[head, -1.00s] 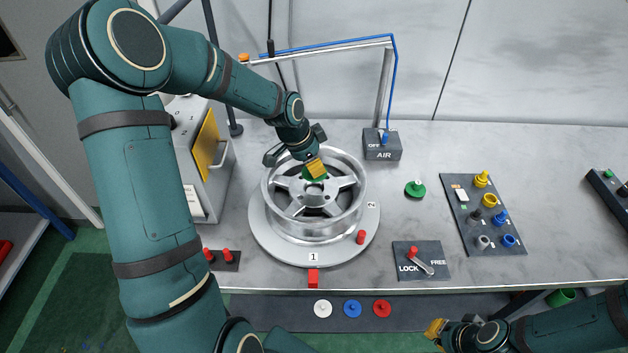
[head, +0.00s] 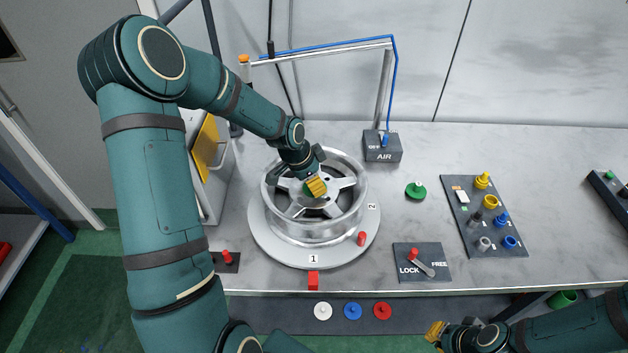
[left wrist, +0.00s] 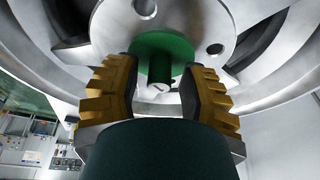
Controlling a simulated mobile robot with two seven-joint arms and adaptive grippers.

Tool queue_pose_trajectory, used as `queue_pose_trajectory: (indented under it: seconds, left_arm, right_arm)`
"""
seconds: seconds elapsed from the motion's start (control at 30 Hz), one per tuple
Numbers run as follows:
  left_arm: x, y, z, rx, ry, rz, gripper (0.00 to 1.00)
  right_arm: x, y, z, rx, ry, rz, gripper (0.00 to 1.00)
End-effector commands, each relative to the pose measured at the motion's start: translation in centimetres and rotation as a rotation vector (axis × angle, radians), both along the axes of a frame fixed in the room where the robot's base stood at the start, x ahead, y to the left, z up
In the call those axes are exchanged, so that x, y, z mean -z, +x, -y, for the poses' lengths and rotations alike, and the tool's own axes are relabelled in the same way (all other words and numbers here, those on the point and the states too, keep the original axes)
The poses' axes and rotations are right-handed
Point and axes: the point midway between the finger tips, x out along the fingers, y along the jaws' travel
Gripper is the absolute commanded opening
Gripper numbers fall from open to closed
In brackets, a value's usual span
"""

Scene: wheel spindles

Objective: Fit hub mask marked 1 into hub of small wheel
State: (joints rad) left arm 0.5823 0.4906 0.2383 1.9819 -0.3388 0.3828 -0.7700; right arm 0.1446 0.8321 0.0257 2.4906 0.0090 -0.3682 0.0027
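The wheel (head: 322,230) lies flat on a round grey turntable (head: 262,240) marked 1 and 2. A green hub mask (left wrist: 165,43) with a stem sits against the wheel's hub (left wrist: 208,20) in the left wrist view. Its stem end carries a pale mark I cannot read. Whether it is fully seated I cannot tell. My left gripper (head: 316,187) is over the hub. In the left wrist view its yellow fingers (left wrist: 158,75) stand either side of the stem, with gaps. My right gripper (head: 437,332) is at the front edge; its opening is unclear.
Another green mask (head: 415,190) lies on the bench right of the wheel. A LOCK/FREE lever panel (head: 424,262), a panel of coloured parts (head: 485,215) and the AIR box (head: 381,147) stand nearby. White, blue and red discs (head: 352,311) lie on the front strip.

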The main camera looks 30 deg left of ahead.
Motion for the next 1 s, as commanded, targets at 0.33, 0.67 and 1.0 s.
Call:
queue_pose_trajectory:
  seconds: [0.33,0.67,1.0]
  left_arm:
    - [-0.4,0.0,0.0,0.0,0.0,0.0,0.4]
    - [-5.8,-1.6,-1.3,-0.004,0.003,0.003,0.4]
    - [-10.8,-3.1,-2.3,-0.001,0.002,0.001,0.4]
  right_arm:
    - [-0.4,0.0,0.0,0.0,0.0,0.001,0.0]
    - [-0.8,0.0,0.0,0.0,0.001,0.0,0.0]
    - [-1.1,0.0,0.1,0.0,0.002,0.0,0.0]
